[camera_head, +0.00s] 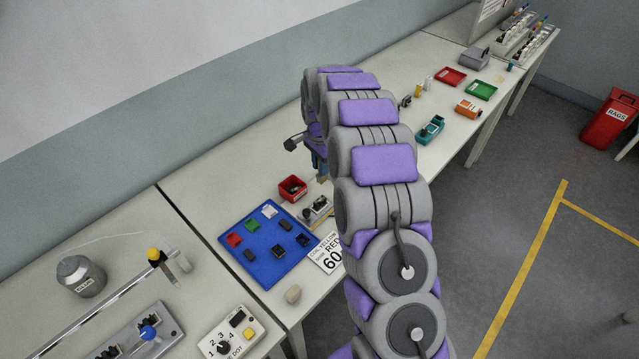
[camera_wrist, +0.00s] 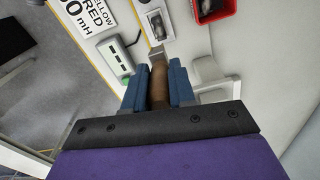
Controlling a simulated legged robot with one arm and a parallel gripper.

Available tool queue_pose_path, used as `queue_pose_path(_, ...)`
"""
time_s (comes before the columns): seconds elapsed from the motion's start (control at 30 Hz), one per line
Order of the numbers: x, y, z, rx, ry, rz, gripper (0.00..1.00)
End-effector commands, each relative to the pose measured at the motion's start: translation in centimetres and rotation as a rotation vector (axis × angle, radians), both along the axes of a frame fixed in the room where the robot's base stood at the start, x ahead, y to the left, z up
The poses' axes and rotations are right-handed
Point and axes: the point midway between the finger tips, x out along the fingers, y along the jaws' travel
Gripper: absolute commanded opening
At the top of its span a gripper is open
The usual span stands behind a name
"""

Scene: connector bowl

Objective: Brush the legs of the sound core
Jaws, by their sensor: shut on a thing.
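In the wrist view, my gripper (camera_wrist: 160,84) has its two blue fingers shut on a brown handle, a brush by its look (camera_wrist: 158,88). A short grey metal part at its far end (camera_wrist: 157,56) points up the picture; the tip detail is too small to tell. In the head view my arm hides most of the gripper; one blue finger (camera_head: 318,161) shows near the red bin. Several small dark blocks, one of them (camera_head: 279,251), lie on a blue mat (camera_head: 251,272). I cannot tell which thing is the sound core, and no legs are clear.
A red bin (camera_head: 292,188) and a small grey device (camera_head: 316,209) stand beside the mat. Left are a grey jar (camera_head: 80,277) and a dial box (camera_head: 230,335). Clear bench lies behind the mat.

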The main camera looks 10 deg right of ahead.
Motion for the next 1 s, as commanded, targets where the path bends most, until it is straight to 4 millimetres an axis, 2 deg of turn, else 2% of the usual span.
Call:
queue_pose_path(0.27, -0.1, 0.2, -1.1, 0.007, 0.004, 0.000, 0.00)
queue_pose_path(1.0, -0.8, 1.5, -7.1, 0.052, 0.023, -0.001, 0.00)
